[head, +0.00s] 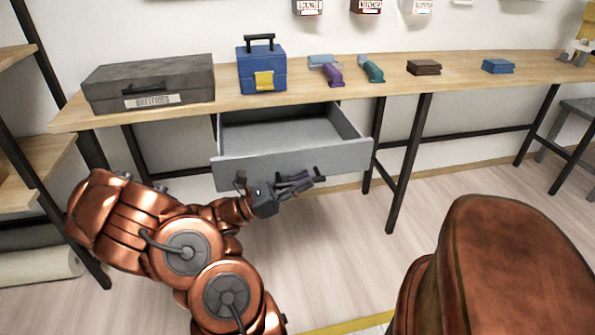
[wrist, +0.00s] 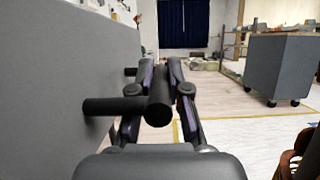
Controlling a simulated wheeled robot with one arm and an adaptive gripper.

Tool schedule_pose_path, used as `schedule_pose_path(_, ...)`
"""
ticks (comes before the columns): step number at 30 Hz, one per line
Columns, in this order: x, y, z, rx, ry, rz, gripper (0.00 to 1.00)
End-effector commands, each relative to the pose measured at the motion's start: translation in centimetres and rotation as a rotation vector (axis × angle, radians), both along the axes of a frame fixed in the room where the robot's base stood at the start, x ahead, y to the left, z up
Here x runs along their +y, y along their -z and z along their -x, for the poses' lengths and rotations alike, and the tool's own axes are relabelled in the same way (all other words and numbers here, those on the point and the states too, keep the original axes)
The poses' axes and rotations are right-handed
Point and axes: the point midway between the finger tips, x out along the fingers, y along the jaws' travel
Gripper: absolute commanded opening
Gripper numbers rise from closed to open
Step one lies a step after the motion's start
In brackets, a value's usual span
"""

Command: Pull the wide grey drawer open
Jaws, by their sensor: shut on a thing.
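The wide grey drawer (head: 345,157) sits under the wooden workbench and is pulled out, with its empty-looking inside showing. In the wrist view its grey front (wrist: 60,75) fills the left side. A dark bar handle (wrist: 160,100) stands off that front on posts. My gripper (head: 302,180) is at the drawer front in the head view. In the wrist view my gripper's fingers (wrist: 163,80) lie on both sides of the handle bar and are shut on it.
The workbench (head: 300,97) carries a grey case (head: 150,82), a blue toolbox (head: 262,70), purple and teal tools, and brown and blue stacks. Black table legs (head: 409,165) stand right of the drawer. A grey wheeled cabinet (wrist: 279,68) is farther off. The floor before the drawer is clear.

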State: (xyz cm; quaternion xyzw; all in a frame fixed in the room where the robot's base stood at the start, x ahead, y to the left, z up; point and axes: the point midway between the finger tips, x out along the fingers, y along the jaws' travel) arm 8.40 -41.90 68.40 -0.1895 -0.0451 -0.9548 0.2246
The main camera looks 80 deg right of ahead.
Motion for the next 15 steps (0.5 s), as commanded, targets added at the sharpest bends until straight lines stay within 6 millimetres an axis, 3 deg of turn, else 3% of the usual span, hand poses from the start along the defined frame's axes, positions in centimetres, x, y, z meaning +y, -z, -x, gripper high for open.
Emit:
schedule_pose_path(13, 0.39, 0.06, 0.10, 0.000, 0.008, -0.001, 0.00)
schedule_pose_path(14, 0.39, 0.07, 0.10, 0.000, 0.008, -0.001, 0.19)
schedule_pose_path(15, 0.38, 0.06, 0.09, 0.000, 0.008, -0.001, 0.23)
